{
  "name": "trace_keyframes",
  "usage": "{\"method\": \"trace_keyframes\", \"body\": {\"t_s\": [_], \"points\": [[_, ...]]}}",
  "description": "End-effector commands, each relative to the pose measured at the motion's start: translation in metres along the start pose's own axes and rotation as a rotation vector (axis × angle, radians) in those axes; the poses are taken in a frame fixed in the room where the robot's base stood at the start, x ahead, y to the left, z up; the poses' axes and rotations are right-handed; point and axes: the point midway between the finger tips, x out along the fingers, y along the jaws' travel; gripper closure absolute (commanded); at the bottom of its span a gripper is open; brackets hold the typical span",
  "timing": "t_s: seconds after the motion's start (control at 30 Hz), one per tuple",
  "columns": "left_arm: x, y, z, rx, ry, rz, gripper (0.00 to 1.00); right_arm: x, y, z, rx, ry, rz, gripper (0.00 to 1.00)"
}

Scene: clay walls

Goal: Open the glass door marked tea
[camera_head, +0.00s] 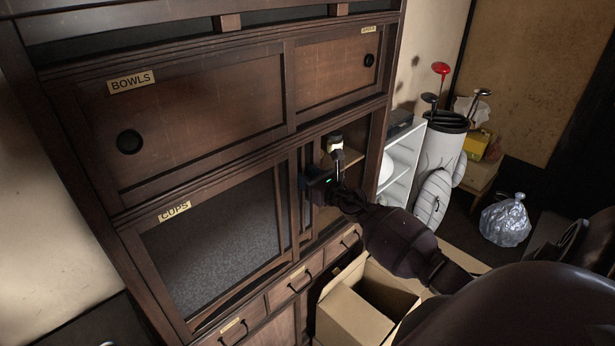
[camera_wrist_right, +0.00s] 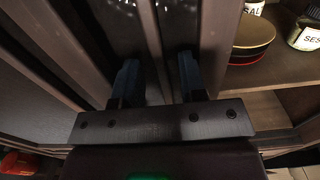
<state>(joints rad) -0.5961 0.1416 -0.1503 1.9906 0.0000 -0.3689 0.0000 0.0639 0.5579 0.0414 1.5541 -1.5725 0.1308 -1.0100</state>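The dark wooden cabinet has a lower row with a glass door marked CUPS (camera_head: 215,250) on the left. I see no tea label; it may be hidden. Right of the CUPS pane, several upright door frame bars (camera_head: 295,205) stand close together, and an open shelf space shows beyond them. My right gripper (camera_head: 312,182) is at these bars. In the right wrist view its two dark fingers (camera_wrist_right: 158,80) are apart, with an upright bar (camera_wrist_right: 151,45) between them. I cannot tell whether either finger touches wood. My left gripper is out of view.
Jars and a round tin (camera_wrist_right: 250,38) stand on the shelf in the right opening. Drawers with handles (camera_head: 299,282) run below the doors. An open cardboard box (camera_head: 352,316) stands under my right arm. A white shelf unit (camera_head: 401,165) and golf bag (camera_head: 440,170) stand at right.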

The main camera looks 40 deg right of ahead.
Motion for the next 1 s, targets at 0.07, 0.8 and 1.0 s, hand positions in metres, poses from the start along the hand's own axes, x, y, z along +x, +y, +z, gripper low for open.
{"method": "trace_keyframes", "body": {"t_s": [0.07,0.8,1.0], "points": [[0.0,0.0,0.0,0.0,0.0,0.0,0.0,0.0,0.0,0.0,0.0,-0.001,0.0,0.62],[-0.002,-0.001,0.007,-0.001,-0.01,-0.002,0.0,-0.085,0.0,-0.001,0.0,0.001,0.0,0.62],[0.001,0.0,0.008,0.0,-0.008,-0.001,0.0,-0.103,0.0,-0.001,-0.001,0.0,0.0,0.62]]}}
